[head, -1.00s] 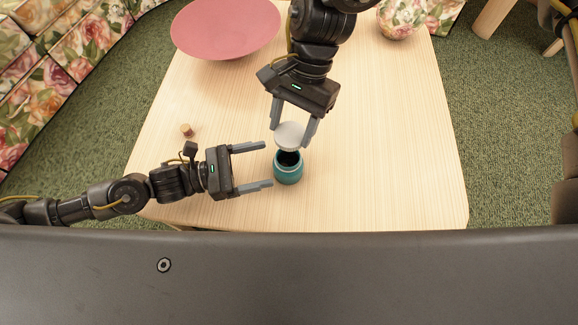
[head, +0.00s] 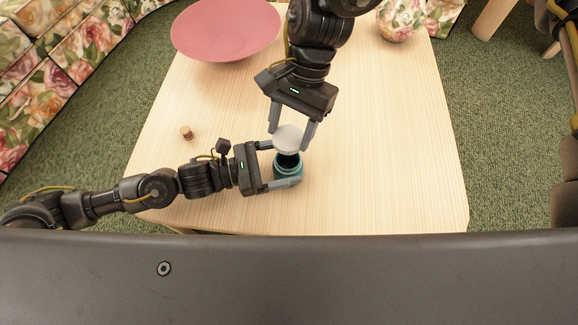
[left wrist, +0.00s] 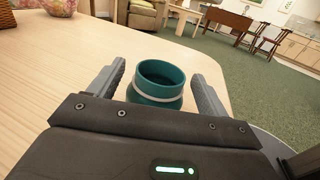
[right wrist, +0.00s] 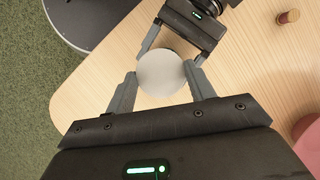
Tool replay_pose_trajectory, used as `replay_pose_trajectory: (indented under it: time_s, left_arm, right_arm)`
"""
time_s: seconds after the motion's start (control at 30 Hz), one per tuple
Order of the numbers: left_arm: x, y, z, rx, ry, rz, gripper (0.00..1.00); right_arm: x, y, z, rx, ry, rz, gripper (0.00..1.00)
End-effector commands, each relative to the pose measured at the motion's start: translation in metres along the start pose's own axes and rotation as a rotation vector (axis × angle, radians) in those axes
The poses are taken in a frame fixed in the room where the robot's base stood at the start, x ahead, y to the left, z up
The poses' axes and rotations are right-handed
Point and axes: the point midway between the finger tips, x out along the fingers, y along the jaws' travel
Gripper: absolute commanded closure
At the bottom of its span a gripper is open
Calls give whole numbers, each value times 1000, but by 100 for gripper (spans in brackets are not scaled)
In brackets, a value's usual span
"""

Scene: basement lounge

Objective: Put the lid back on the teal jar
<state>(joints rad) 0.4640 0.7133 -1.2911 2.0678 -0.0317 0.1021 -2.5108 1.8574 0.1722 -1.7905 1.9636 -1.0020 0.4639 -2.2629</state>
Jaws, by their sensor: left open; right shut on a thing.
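The teal jar (head: 288,168) stands upright on the table near its front edge, its dark mouth open. In the left wrist view the jar (left wrist: 160,82) shows a pale band and sits between the fingers. My left gripper (head: 281,164) is open, with one finger on each side of the jar; I cannot tell if they touch it. My right gripper (head: 290,138) is shut on the white round lid (head: 288,138). The lid is held above the jar, overlapping the far part of its mouth in the head view. In the right wrist view the lid (right wrist: 160,72) hides the jar.
A small cork-like piece (head: 186,132) lies on the wooden table (head: 390,140) to the left. A large pink bowl (head: 226,28) stands at the back left and a floral round vase (head: 400,20) at the back right. The table's right side is clear.

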Motion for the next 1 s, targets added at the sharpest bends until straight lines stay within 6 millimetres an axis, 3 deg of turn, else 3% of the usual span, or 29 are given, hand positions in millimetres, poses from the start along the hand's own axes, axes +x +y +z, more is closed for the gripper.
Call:
replay_pose_trajectory:
  time_s: [0.43,0.93,1.0]
  left_arm:
    - [10,0,0,0,1,0,22]
    - [10,0,0,0,1,0,87]
    - [10,0,0,0,1,0,88]
  right_arm:
    - [0,0,0,0,0,0,67]
    - [0,0,0,0,0,0,67]
    - [1,0,0,0,0,0,67]
